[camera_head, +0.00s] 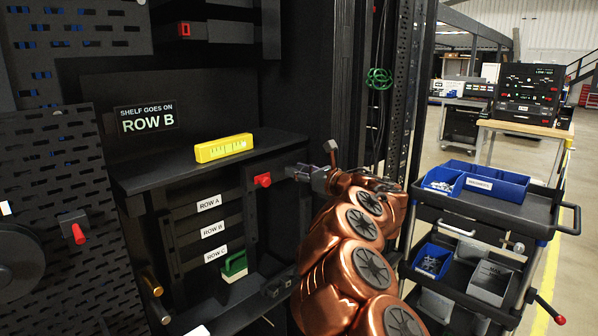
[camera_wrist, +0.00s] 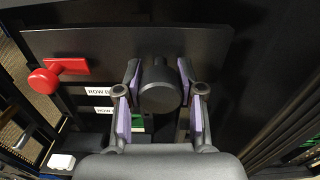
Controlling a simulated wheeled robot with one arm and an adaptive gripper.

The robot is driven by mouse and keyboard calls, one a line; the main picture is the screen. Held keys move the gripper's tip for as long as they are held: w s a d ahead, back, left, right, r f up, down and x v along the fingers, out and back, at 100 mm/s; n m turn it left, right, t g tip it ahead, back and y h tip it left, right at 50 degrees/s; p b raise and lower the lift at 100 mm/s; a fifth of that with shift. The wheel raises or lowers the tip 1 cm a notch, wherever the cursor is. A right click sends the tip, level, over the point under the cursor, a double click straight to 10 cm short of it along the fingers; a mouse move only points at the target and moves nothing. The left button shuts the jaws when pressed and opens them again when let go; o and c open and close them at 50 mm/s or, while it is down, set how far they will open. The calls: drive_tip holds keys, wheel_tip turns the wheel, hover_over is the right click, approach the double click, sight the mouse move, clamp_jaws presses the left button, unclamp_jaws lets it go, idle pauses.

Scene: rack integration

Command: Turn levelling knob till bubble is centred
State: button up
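A yellow spirit level (camera_head: 223,148) lies on the dark shelf (camera_head: 150,178) under the "ROW B" sign; its bubble is too small to read. My gripper (camera_head: 300,172) is in front of the rack, right of a red knob (camera_head: 263,180). In the wrist view a dark round knob (camera_wrist: 160,90) sits between the two fingers of my gripper (camera_wrist: 160,80), one finger on each side. The fingertips are close to its sides; I cannot tell whether they touch it. A red knob (camera_wrist: 45,79) also shows at the left of the wrist view.
A perforated panel (camera_head: 60,190) with another red knob (camera_head: 78,233) stands at the left. A cart (camera_head: 470,210) with blue bins (camera_head: 480,183) stands at the right, near my arm.

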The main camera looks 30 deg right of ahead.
drive_tip(key=c, duration=0.6)
drive_tip(key=shift+o, duration=0.2)
drive_tip(key=shift+m, duration=0.4)
drive_tip(key=m+p, duration=0.1)
drive_tip(key=m, duration=0.3)
drive_tip(key=shift+r+m, duration=0.1)
drive_tip(key=shift+m, duration=0.3)
drive_tip(key=m+p, duration=0.3)
drive_tip(key=m, duration=0.2)
drive_tip(key=m+p, duration=0.2)
drive_tip(key=m, duration=0.2)
drive_tip(key=shift+d, duration=0.1)
drive_tip(key=m+p, duration=0.3)
drive_tip(key=shift+m, duration=0.4)
drive_tip(key=m+p, duration=0.4)
drive_tip(key=m, duration=0.1)
drive_tip(key=shift+m, duration=0.3)
